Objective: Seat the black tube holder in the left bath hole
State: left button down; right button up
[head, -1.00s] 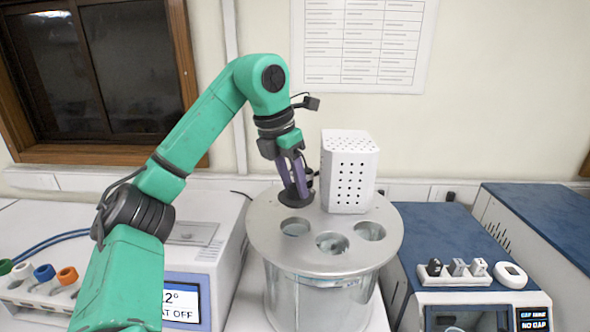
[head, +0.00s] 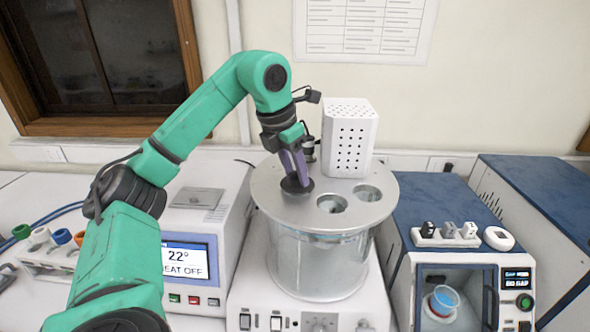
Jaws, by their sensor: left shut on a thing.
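The black tube holder (head: 297,186) is at the left hole of the round metal bath lid (head: 270,203) and covers that hole from view. Its dark disc looks level and at or just above the lid; I cannot tell whether it touches. My left gripper (head: 300,178) points down with its purple fingers shut on the holder's upper part. The holder's lower part is hidden. The front hole (head: 332,203) and the right hole (head: 368,192) are uncovered. My right gripper is not in view.
A white perforated box (head: 349,138) stands on the lid just right of my left gripper. A glass bath vessel (head: 318,262) is below the lid. A white unit with a display (head: 187,262) stands left, and a blue-topped tester (head: 440,200) stands right.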

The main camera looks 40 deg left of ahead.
pick_arm(q)
jog(key=shift+w+a, duration=0.15)
jog(key=shift+w, duration=0.05)
jog(key=shift+s, duration=0.1)
jog(key=shift+f+b, duration=0.45)
jog(key=shift+f, duration=0.15)
dwell(0.5)
jog(key=c, duration=0.7)
grip_release()
jog(key=shift+o, duration=0.2)
jog(key=shift+r, duration=0.1)
